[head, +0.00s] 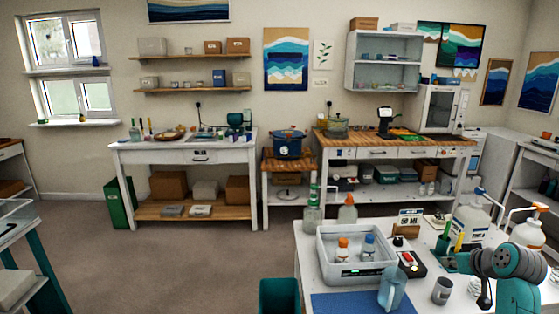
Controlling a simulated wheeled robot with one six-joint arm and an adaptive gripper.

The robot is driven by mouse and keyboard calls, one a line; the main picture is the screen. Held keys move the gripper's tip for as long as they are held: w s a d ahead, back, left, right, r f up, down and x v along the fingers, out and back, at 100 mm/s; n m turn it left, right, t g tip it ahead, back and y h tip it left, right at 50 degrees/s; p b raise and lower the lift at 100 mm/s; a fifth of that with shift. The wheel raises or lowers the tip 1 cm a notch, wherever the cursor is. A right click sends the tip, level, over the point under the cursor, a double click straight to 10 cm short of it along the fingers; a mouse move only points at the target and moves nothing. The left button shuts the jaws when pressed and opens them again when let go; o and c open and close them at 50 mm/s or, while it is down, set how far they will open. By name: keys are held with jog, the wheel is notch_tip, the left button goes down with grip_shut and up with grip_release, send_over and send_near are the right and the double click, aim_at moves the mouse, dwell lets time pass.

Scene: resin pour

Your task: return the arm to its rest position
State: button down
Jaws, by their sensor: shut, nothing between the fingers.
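My arm (508,262), with teal and grey joints, shows at the lower right, above the right part of the white worktable (306,246). It is bent, and its lower part runs out of the bottom of the picture. I cannot make out my gripper's fingers in this view. A small dark shape shows just under the arm, too unclear to name. No object is seen carried by the arm.
On the worktable are a grey tray with bottles (328,275), a blue mat (340,304), a light-blue jug (392,288), a grey cup (442,291) and pump bottles (471,219) close to my arm. A teal bin (280,296) stands left. Open floor (180,265) lies beyond.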

jog(key=s+a+f+m, duration=0.1)
jog(key=s+a+f, duration=0.4)
jog(key=f, duration=0.3)
jog(key=s+a+f+t+h, duration=0.1)
jog(key=s+a+f, duration=0.4)
jog(key=f, duration=0.2)
jog(key=s+a+f+m, duration=0.1)
jog(key=s+a+f, duration=0.45)
jog(key=f, duration=0.25)
jog(key=s+a+f+t, duration=0.15)
jog(key=s+a, duration=0.25)
jog(key=s, duration=0.4)
jog(key=s+a+f, duration=0.2)
jog(key=s+a, duration=0.1)
jog(key=s, duration=0.5)
jog(key=s+a+r, duration=0.2)
jog(key=s+r, duration=0.3)
jog(key=s, duration=0.4)
jog(key=s+a+r+n+t, duration=0.1)
jog(key=s+a+r, duration=0.1)
jog(key=s+r, duration=0.3)
jog(key=s+a+r+t, duration=0.1)
jog(key=s+r, duration=0.4)
jog(key=s, duration=0.8)
jog(key=shift+s+a+r+n+y, duration=0.2)
jog(key=shift+a+n+y, duration=0.1)
jog(key=shift+a, duration=0.55)
